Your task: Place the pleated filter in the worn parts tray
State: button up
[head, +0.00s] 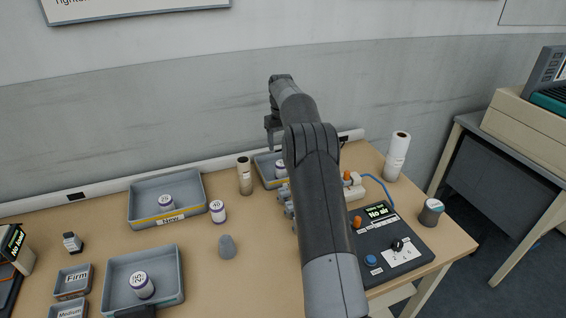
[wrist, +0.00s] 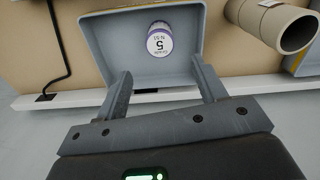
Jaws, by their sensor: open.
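No object is clearly readable as the pleated filter; a small grey tapered piece (head: 227,246) stands on the bench, too small to tell if it is pleated. My gripper (head: 272,130) is raised near the wall, above the back tray (head: 264,173), which my arm partly hides. In the wrist view my gripper (wrist: 168,88) is open and empty, its fingers spread over the rim of this tray (wrist: 110,45). A white canister with a purple band, marked 5 (wrist: 160,40), is in the tray. No "worn" label is readable.
A tray labelled New (head: 140,195) holds a canister. Another canister (head: 218,211) and a beige roll (head: 244,177) stand between the trays. A front tray (head: 112,275) holds a canister. A control box reading "No air" (head: 418,250) and a white roll (head: 396,157) are at right.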

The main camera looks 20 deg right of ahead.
jog(key=s+a+r+t, duration=0.1)
jog(key=s+a+r, duration=0.5)
jog(key=s+r, duration=0.5)
jog(key=s+a+r+t, duration=0.2)
jog(key=s+a+r, duration=0.4)
jog(key=s+r, duration=0.45)
jog(key=s+a+f+t, duration=0.1)
jog(key=s+f, duration=0.1)
jog(key=s, duration=0.7)
jog(key=s+a+f+m, duration=0.1)
jog(key=s+a+f, duration=0.1)
jog(key=s, duration=0.8)
jog(key=s+a+f+t, duration=0.1)
jog(key=s+a+f, duration=0.1)
jog(key=s, duration=0.8)
jog(key=shift+s+f+m+t, duration=0.2)
jog(key=shift+f+m+t, duration=0.15)
jog(key=shift+f, duration=0.2)
